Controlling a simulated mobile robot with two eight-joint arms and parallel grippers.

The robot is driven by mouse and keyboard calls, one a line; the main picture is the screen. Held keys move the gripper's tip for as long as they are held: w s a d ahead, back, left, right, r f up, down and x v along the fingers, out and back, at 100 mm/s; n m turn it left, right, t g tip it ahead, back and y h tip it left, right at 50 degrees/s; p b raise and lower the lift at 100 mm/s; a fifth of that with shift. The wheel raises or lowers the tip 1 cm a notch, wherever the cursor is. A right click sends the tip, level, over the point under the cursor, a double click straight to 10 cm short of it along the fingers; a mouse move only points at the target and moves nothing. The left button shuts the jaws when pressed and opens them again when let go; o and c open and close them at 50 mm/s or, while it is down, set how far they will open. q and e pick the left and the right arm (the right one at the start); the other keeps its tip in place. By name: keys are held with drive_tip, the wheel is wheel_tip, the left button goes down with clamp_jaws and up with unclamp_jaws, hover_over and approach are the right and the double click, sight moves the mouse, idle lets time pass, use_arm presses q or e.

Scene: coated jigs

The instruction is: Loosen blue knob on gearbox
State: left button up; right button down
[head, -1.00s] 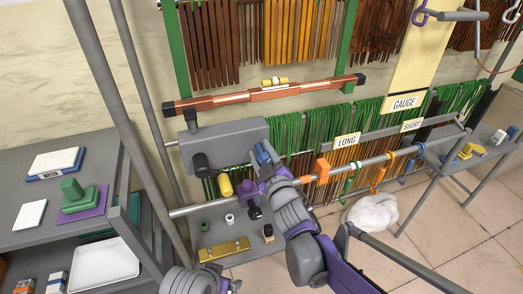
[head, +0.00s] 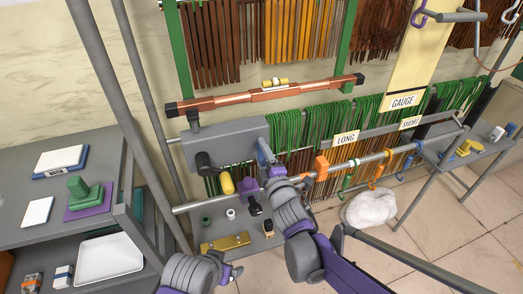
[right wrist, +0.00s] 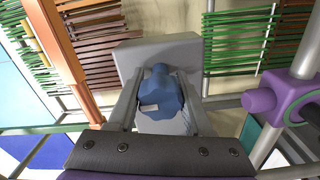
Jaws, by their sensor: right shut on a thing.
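The gearbox is a grey box (head: 228,138) on the rail frame below a copper-coloured bar. A black crank with a yellow handle (head: 227,183) is on its front. In the right wrist view the blue knob (right wrist: 161,92) sits against the grey gearbox (right wrist: 150,52), between my two fingers. My right gripper (right wrist: 160,103) is shut on the knob. In the head view my right gripper (head: 265,158) is at the gearbox's right end, and its wrist hides most of the knob. My left gripper (head: 228,272) is low in the head view, away from the gearbox; its jaw opening is unclear.
A grey shelf below the gearbox holds a brass plate (head: 225,243) and small knobs. A horizontal rail (head: 340,168) with coloured hooks runs right of my right arm. A side table (head: 60,225) stands at left. A white bag (head: 370,209) lies on the floor.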

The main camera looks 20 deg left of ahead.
idle(0.3)
drive_tip(key=shift+c, duration=1.5)
unclamp_jaws()
drive_tip(key=shift+w+a, duration=0.1)
drive_tip(key=b+v, duration=0.1)
drive_tip(key=v, duration=1)
drive_tip(key=shift+w, duration=0.1)
